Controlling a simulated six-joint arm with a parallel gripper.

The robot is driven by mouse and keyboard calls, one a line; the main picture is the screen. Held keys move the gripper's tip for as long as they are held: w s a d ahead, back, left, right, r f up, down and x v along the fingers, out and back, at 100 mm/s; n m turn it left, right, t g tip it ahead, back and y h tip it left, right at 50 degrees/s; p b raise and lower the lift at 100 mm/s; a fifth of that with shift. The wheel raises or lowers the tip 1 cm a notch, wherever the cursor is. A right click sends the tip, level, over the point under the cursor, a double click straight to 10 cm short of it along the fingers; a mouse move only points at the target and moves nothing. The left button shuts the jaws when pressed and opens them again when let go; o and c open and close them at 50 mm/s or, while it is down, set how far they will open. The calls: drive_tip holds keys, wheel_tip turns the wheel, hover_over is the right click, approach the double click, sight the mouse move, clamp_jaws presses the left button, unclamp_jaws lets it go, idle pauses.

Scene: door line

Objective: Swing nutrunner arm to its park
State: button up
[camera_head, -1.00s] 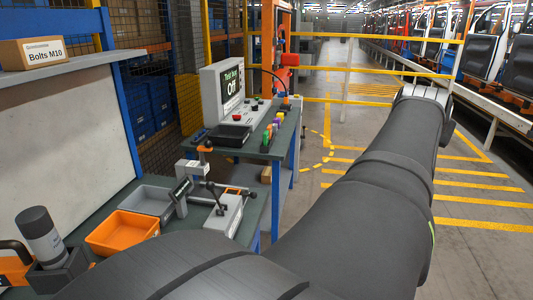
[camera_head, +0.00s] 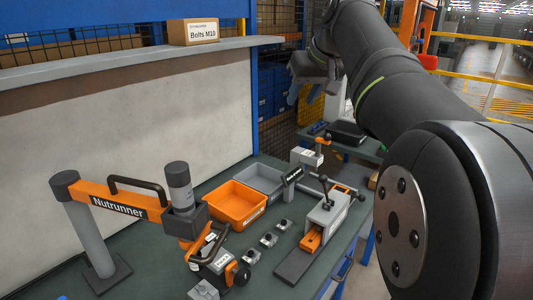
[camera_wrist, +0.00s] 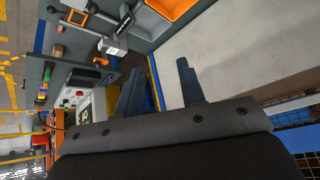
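The nutrunner arm (camera_head: 118,203) is an orange beam with the label "Nutrunner" and a black handle, on a grey post at the left of the green bench in the head view. A dark upright cylinder (camera_head: 180,188) stands at its right end, with an orange tool part (camera_head: 213,255) reaching toward the front. No marked park for it can be made out. My gripper (camera_head: 298,92) hangs beyond the back right of the bench, well away from the nutrunner. In the wrist view my gripper (camera_wrist: 160,88) has two dark fingers apart with nothing between them.
An orange bin (camera_head: 235,204) and a grey bin (camera_head: 262,179) stand mid-bench, with small fittings before them. A grey clamp fixture (camera_head: 325,215) is at the bench's right. A Bolts M10 box (camera_head: 193,31) sits on the shelf above. My arm fills the right side.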

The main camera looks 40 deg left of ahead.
drive_tip(key=s+a+r+n+g+h, duration=0.15)
drive_tip(key=s+a+n, duration=0.3)
drive_tip(key=s, duration=0.45)
drive_tip(key=s+a+n+g, duration=0.3)
drive_tip(key=s+a, duration=0.2)
drive_tip(key=s, duration=0.3)
drive_tip(key=s+a+r+n+g+h, duration=0.1)
drive_tip(key=s+a+n+g, duration=0.15)
drive_tip(key=s+a, duration=0.45)
drive_tip(key=shift+n+t, duration=0.3)
drive_tip(key=shift+t, duration=0.1)
drive_tip(key=x, duration=0.5)
drive_tip(key=s+d+x, duration=0.1)
drive_tip(key=x, duration=0.5)
drive_tip(key=s+d+x, duration=0.1)
drive_tip(key=x, duration=0.5)
drive_tip(key=shift+s+d, duration=0.1)
drive_tip(key=shift+d, duration=0.1)
clamp_jaws()
